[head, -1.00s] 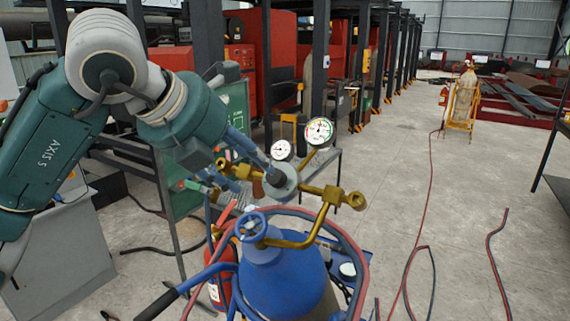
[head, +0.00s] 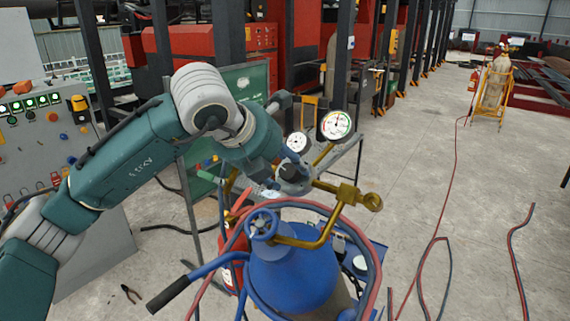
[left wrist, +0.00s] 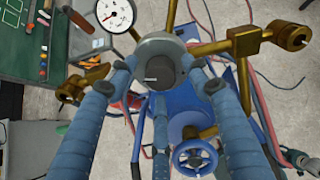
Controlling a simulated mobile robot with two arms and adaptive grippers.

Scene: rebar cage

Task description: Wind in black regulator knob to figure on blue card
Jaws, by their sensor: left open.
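The black regulator knob (left wrist: 158,71) sits in the middle of the round grey regulator body (left wrist: 165,50) in the left wrist view. In the head view, the regulator (head: 296,178) is on brass pipework above the blue gas cylinder (head: 290,270), and my gripper partly covers it. My left gripper (left wrist: 163,88) is open, with its blue fingers spread around the knob's end of the regulator. I cannot tell whether they touch. A large gauge (head: 336,125) with a coloured rim and a smaller white gauge (head: 297,143) stand above the regulator. I cannot make out a blue card.
A blue valve handwheel (head: 262,225) and a brass outlet (head: 372,201) stand close to the regulator. Red and blue hoses loop around the cylinder. A grey control cabinet (head: 90,230) is at left. Pliers (head: 130,293) lie on the floor.

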